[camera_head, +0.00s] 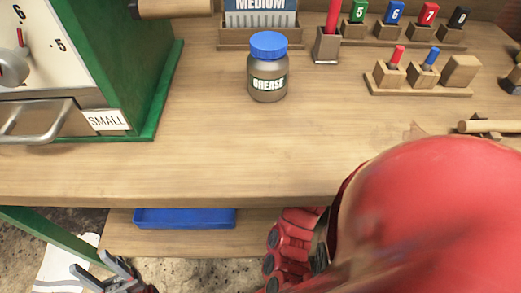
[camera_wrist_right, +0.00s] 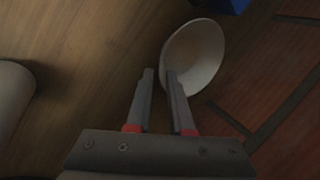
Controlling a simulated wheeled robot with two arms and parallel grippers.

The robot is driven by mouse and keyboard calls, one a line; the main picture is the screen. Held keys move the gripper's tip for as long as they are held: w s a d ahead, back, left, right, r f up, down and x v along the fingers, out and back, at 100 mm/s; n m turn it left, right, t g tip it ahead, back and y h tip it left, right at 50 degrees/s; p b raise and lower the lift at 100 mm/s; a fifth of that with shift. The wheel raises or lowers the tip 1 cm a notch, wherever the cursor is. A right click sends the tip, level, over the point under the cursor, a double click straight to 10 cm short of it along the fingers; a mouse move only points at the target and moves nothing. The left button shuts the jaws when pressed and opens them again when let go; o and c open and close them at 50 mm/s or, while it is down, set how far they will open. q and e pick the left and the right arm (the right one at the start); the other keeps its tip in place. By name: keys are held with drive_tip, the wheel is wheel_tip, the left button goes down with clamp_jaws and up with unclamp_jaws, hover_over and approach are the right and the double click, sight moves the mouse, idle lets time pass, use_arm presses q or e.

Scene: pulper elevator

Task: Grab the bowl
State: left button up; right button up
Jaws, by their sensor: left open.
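A pale, round bowl (camera_wrist_right: 203,48) shows in the right wrist view, at the upper middle, near the edge of a wooden surface. My right gripper (camera_wrist_right: 160,74) is at the bowl's near left side. One finger overlaps the bowl's inside and the other is left of its rim, with a gap between the tips. Whether the fingers touch the bowl I cannot tell. In the head view the bowl and my right gripper are not visible; my red arm covers the lower right. My left gripper (camera_head: 103,272) is open and empty at the lower left, below the table top.
A grease jar (camera_head: 268,70) with a blue lid stands on the wooden table (camera_head: 200,170). A green machine (camera_head: 140,60) stands at left, with coloured markers in wooden holders at the back right. A blue tray (camera_head: 185,218) is on the lower shelf. The table's front middle is clear.

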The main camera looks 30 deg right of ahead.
drive_tip(key=b+x, duration=0.2)
drive_tip(key=x, duration=0.4)
drive_tip(key=shift+w, duration=0.15)
clamp_jaws()
idle(1.3)
